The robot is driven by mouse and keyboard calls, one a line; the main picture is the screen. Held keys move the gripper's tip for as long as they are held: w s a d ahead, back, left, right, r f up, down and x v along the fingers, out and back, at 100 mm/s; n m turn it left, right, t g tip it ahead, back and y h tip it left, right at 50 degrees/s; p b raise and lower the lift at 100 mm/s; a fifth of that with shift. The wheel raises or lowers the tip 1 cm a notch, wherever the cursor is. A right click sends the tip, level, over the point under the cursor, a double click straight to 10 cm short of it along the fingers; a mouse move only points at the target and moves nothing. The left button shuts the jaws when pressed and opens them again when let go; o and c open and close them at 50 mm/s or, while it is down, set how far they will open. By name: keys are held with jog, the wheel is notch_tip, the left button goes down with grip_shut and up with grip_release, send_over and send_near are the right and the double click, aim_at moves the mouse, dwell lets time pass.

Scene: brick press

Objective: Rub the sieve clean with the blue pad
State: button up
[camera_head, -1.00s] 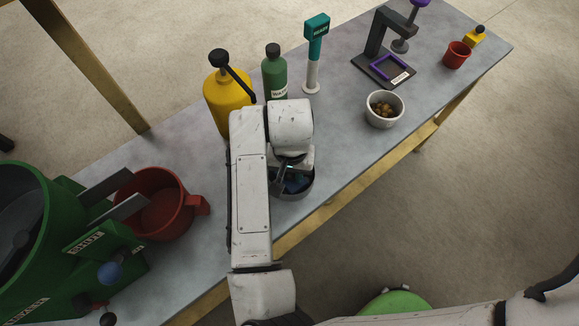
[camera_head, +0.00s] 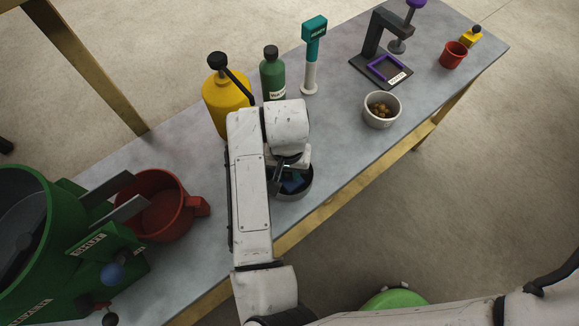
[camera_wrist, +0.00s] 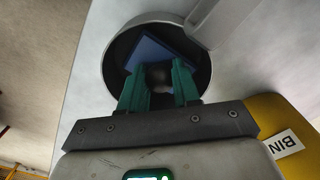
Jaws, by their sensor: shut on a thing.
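The sieve (camera_head: 298,196) is a round grey pan with a dark inside, lying on the table under my gripper. In the wrist view its pale rim (camera_wrist: 157,17) shows, with a handle toward the upper right. The blue pad (camera_wrist: 157,51) lies inside the sieve; a corner of it also shows in the head view (camera_head: 292,184). My gripper (camera_wrist: 160,72) has green fingers closed around a dark rounded knob at the pad. My arm and fingers hide part of the sieve and pad. The sieve's mesh is too dark to judge.
A yellow pump bottle (camera_head: 226,104) and green bottle (camera_head: 272,74) stand behind my arm. A red pot (camera_head: 158,207) and green machine (camera_head: 99,256) are to the left. A white bowl (camera_head: 381,112), black press (camera_head: 377,48) and red cup (camera_head: 453,55) stand to the right.

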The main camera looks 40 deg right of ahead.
jog(key=shift+s+a, duration=0.1)
jog(key=shift+s, duration=0.05)
jog(key=shift+r, duration=0.1)
notch_tip(320, 180, up, 4)
jog(key=p, duration=0.3)
jog(key=shift+r+p, duration=0.15)
jog(key=shift+p, duration=0.25)
jog(key=shift+r, duration=0.8)
jog(key=shift+r, duration=1.5)
